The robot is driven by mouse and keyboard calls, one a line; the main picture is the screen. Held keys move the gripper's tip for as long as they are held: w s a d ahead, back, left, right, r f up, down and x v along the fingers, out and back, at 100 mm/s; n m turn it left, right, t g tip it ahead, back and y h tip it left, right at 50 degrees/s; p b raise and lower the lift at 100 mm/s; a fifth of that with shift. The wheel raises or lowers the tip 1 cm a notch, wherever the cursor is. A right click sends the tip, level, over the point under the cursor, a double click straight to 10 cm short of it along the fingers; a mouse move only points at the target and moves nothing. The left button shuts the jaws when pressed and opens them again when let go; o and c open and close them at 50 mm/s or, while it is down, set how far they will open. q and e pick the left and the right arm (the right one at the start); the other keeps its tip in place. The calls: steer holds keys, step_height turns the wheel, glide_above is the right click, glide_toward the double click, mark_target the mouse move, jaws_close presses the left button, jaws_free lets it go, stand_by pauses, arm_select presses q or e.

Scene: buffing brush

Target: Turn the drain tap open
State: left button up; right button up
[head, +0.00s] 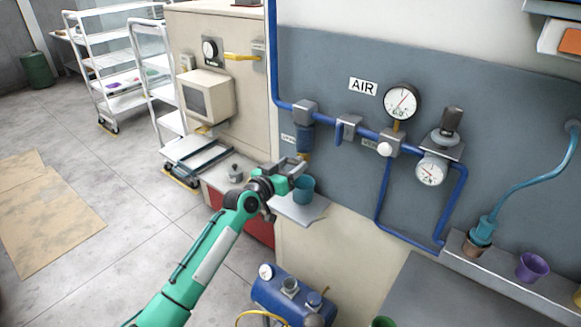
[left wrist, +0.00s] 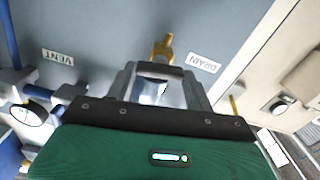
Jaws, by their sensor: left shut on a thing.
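In the left wrist view the brass tap (left wrist: 162,46) shows just beyond my fingertips, beside the DRAIN label (left wrist: 203,62). My left gripper (head: 299,166) is at the tap, below the bowl. It also shows in the left wrist view (left wrist: 159,72), its jaws shut on the tap's lower part. The fingers partly hide where they grip. My right gripper is not in view.
A teal cup (head: 303,190) stands on a small shelf (head: 300,212) just below my left gripper. Blue pipe (head: 345,128), gauges (head: 402,101) and a valve (head: 348,127) line the wall to the right. A blue compressor tank (head: 285,298) stands below.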

arm_select(q)
steer(key=n, duration=0.3)
steer(key=shift+n, duration=0.4)
steer(key=n, duration=0.3)
steer(key=shift+n, duration=0.3)
steer(key=n+p, duration=0.1)
steer(key=n, duration=0.4)
steer(key=shift+f+p, duration=0.1)
steer(key=shift+p, duration=0.3)
steer(key=shift+a+f+n+p, duration=0.1)
steer(key=shift+n+p, duration=0.4)
steer(key=shift+n, duration=1.2)
steer(key=o, duration=1)
